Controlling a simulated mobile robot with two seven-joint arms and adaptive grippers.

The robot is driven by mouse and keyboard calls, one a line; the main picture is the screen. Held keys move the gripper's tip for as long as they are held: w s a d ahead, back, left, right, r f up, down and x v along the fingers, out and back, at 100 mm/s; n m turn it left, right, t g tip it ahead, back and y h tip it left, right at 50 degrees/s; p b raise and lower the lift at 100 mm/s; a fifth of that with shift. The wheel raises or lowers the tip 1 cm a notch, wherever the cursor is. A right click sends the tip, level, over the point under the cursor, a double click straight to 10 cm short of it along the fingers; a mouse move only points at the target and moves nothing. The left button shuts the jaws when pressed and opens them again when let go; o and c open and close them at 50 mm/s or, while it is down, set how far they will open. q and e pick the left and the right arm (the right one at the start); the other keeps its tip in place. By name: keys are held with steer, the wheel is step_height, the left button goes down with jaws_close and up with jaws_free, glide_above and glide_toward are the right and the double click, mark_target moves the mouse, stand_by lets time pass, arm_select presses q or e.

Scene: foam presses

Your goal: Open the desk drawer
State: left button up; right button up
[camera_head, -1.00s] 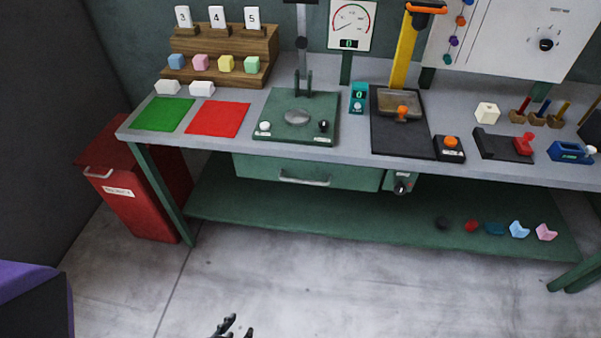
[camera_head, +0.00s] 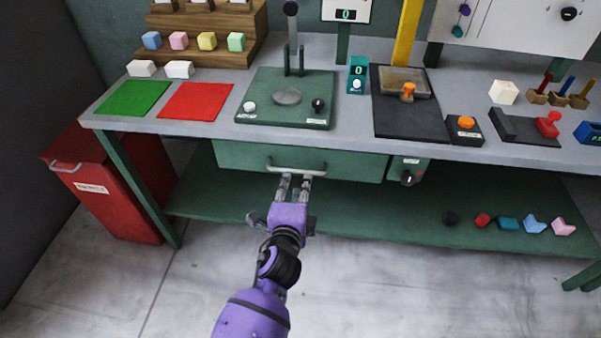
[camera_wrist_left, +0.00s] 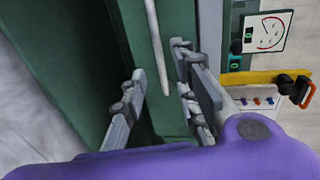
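The green desk drawer (camera_head: 345,163) sits under the worktop and looks closed. Its pale bar handle (camera_head: 296,168) runs across its front. My left gripper (camera_head: 294,182) is at the handle, its fingers pointing at the drawer front. In the left wrist view the two fingers (camera_wrist_left: 160,62) are spread apart, and the handle (camera_wrist_left: 157,35) shows as a pale bar between them. No clear grip on the bar shows, and I cannot tell whether a finger touches it. The right gripper is not in view.
A control box with a black knob (camera_head: 407,171) hangs right of the drawer. A green lower shelf (camera_head: 380,215) carries several small coloured pieces at the right. A red bin (camera_head: 115,195) stands at the left. The floor in front is clear.

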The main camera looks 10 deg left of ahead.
mark_target(300, 171)
arm_select(q)
steer(key=x, duration=0.7)
steer(key=shift+w+f+b, duration=0.1)
steer(key=shift+w+b, duration=0.2)
steer(key=shift+w, duration=0.1)
steer(key=shift+c, duration=0.7)
jaws_close()
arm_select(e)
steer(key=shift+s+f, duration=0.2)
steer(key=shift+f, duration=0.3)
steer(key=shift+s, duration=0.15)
